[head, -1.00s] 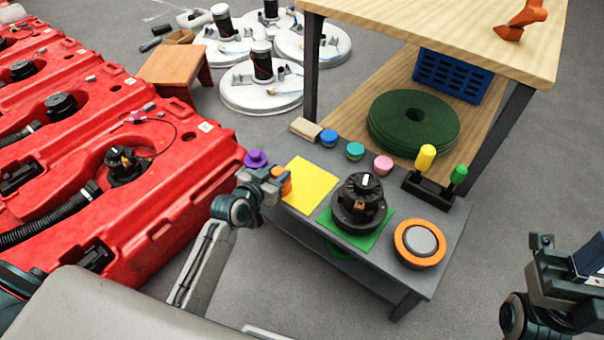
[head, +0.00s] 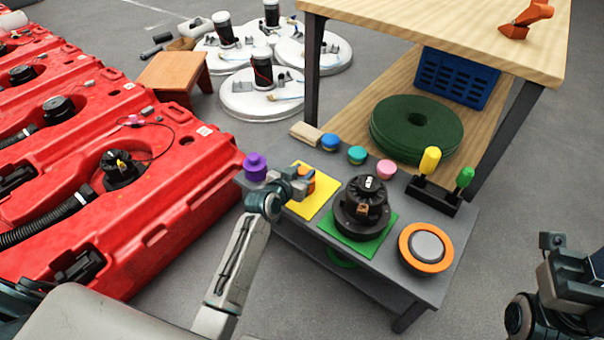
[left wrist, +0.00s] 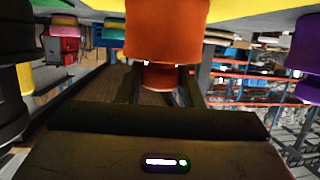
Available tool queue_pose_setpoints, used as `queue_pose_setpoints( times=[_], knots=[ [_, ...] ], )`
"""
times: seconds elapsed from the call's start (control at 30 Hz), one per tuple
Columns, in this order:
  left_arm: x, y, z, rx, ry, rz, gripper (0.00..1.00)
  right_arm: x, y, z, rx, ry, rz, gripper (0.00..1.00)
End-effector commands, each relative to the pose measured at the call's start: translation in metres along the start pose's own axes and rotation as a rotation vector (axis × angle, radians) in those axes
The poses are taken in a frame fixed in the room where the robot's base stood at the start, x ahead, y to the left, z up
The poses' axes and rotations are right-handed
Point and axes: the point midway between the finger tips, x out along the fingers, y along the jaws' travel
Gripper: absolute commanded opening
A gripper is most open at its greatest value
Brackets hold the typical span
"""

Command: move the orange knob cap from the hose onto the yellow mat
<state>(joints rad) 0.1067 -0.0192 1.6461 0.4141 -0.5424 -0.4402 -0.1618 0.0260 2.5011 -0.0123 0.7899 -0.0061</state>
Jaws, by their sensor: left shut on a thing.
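My left gripper (head: 300,182) is shut on the orange knob cap (head: 306,174), over the yellow mat (head: 318,203) on the grey bench. In the left wrist view the orange cap (left wrist: 165,32) stands between the fingers, and the yellow mat (left wrist: 255,8) fills the top edge. I cannot tell whether the cap touches the mat. My right gripper (head: 583,268) is at the right edge, away from the bench, and its jaws are unclear. A black corrugated hose (head: 48,222) runs along a red tank at the left.
A purple knob (head: 255,168) stands left of the mat. A black device (head: 361,208) on a green mat stands to its right. Blue, teal and pink knobs (head: 386,168) line the bench's back. An orange-rimmed disc (head: 426,247) lies at the right.

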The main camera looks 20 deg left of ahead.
Motion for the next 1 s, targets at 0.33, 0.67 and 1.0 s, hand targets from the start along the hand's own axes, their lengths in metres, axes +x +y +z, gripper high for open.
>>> queue_pose_setpoints(
  times=[0.33, 0.67, 1.0],
  knots=[
    [0.000, 0.000, 0.001, 0.000, 0.000, 0.000, 0.55, -0.002, -0.001, 0.000, 0.001, -0.009, -0.010, 0.36],
    [-0.012, 0.000, -0.001, -0.001, -0.001, 0.000, 0.55, 0.002, 0.000, 0.002, 0.003, -0.014, -0.009, 0.36],
    [-0.082, 0.000, -0.003, 0.001, -0.002, 0.000, 0.55, 0.020, 0.001, 0.000, 0.019, -0.023, -0.034, 0.36]
  ],
)
